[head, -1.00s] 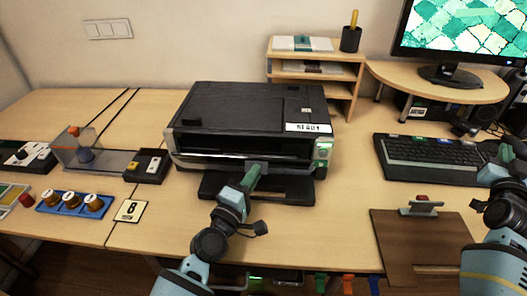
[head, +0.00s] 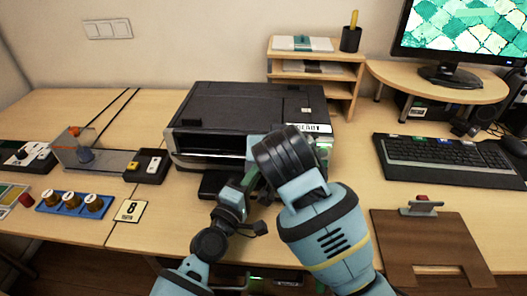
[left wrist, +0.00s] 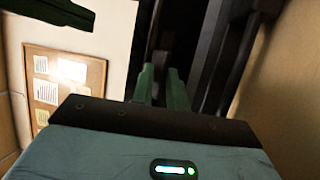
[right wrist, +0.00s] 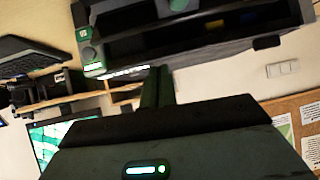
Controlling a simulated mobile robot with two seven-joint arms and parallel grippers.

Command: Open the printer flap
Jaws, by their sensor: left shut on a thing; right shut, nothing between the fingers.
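The black printer (head: 245,105) stands on the desk, with a dark opening (head: 210,143) across its front. A black panel (head: 212,184) juts out low at its front; I cannot tell whether this is the flap. My left gripper (left wrist: 163,85) is shut on a thin dark part at the printer's front, partly hidden by my right arm in the head view. My right gripper (right wrist: 158,85) is shut and empty, pointing toward the printer, which also shows in the right wrist view (right wrist: 190,35). In the head view my right wrist covers the printer's right front, including most of its button panel.
A keyboard (head: 440,160) and a brown board with a clamp (head: 425,245) lie to the right. A wooden shelf (head: 340,90) stands behind.

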